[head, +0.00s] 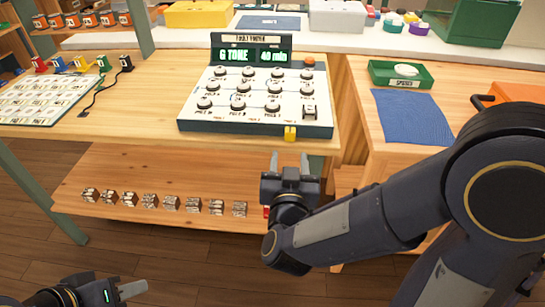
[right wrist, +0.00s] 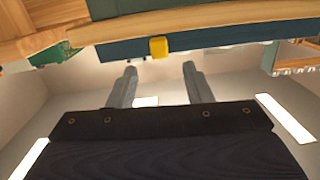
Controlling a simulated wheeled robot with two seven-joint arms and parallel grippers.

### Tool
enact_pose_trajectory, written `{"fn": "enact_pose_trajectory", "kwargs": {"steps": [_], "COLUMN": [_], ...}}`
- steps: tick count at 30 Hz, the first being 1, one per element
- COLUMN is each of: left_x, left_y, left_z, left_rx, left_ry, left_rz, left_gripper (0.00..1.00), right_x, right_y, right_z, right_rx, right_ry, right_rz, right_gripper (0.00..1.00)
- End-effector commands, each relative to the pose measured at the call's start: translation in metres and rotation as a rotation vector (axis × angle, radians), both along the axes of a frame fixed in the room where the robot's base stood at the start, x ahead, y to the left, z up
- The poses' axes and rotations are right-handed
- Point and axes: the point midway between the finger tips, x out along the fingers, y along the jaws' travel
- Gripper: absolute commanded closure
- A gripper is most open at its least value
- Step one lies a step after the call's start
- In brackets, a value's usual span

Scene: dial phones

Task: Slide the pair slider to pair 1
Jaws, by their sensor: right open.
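In the right wrist view the slider (right wrist: 158,47) shows beyond and between the two fingertips (right wrist: 160,68). The slider's pair markings are too small to read. My left gripper (head: 125,290) is low at the left, far from the panel; its opening is unclear.
The panel stands near the table's front edge (head: 150,137). A lower shelf (head: 120,165) holds several small blocks. A label sheet (head: 45,98) and colored plugs lie left. A blue mat (head: 412,118) and green tray (head: 400,75) are right. Open space lies before the table.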

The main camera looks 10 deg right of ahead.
Motion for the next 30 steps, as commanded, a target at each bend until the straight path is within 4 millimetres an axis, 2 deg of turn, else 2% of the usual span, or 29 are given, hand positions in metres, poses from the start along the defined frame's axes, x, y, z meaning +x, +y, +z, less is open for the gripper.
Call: {"fn": "enact_pose_trajectory", "kwargs": {"steps": [1, 5, 19, 24, 30], "left_x": [0.000, 0.000, 0.000, 0.000, 0.000], "left_y": [0.000, 0.000, 0.000, 0.000, 0.000], "left_z": [-0.008, -0.009, -0.018, -0.018, -0.018], "left_rx": [0.000, 0.000, 0.000, 0.000, 0.000], "left_ry": [0.000, -0.001, -0.001, 0.000, 0.000], "left_rz": [0.000, 0.000, 0.000, 0.000, 0.000], "left_gripper": [0.64, 0.64, 0.64, 0.64, 0.64], "right_x": [-0.002, -0.001, 0.062, 0.070, 0.070], "right_y": [0.001, -0.001, -0.020, -0.022, -0.022], "right_z": [-0.006, -0.004, -0.003, -0.002, -0.002], "right_rx": [-0.032, -0.066, -0.064, -0.064, -0.064], "right_ry": [-0.018, -0.045, -0.045, -0.044, -0.044], "right_rz": [-0.017, -0.047, -0.047, -0.045, -0.044], "right_gripper": [0.55, 0.55, 0.55, 0.55, 0.55]}}
